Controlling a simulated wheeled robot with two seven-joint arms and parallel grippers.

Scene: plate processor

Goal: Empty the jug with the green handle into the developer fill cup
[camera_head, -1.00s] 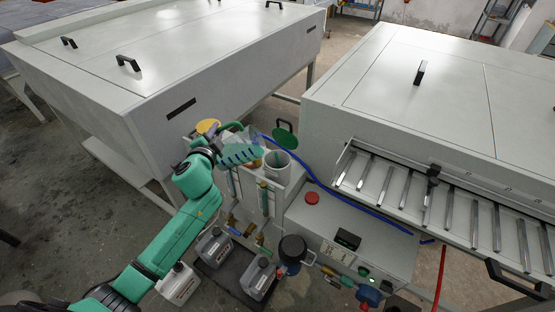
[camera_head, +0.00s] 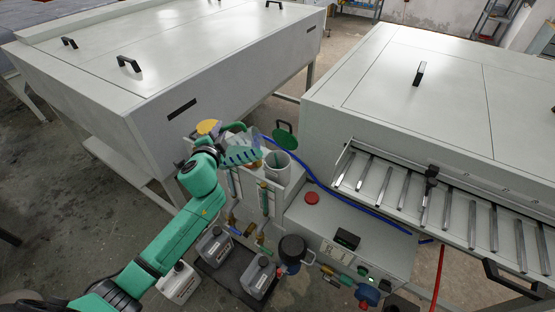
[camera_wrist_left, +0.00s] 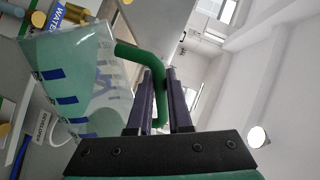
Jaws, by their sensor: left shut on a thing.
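My left gripper (camera_wrist_left: 163,100) is shut on the green handle (camera_wrist_left: 155,62) of a clear jug (camera_wrist_left: 85,75) with blue marks. In the head view the jug (camera_head: 243,150) is held tilted above the stand, just left of a grey open cup (camera_head: 279,163). A green lid (camera_head: 285,136) stands open behind that cup. My left gripper (camera_head: 222,150) is partly hidden by the jug and wrist. A label reading developer (camera_wrist_left: 41,130) shows below the jug in the wrist view. I cannot tell whether any liquid is leaving the jug.
A yellow lid (camera_head: 208,127) stands behind my wrist. A label reading water (camera_wrist_left: 70,18) shows beside the jug. Grey canisters (camera_head: 214,246) stand below the pipes. A large white cabinet (camera_head: 190,80) is behind, and a roller machine (camera_head: 430,90) is at right. A blue hose (camera_head: 330,188) runs between.

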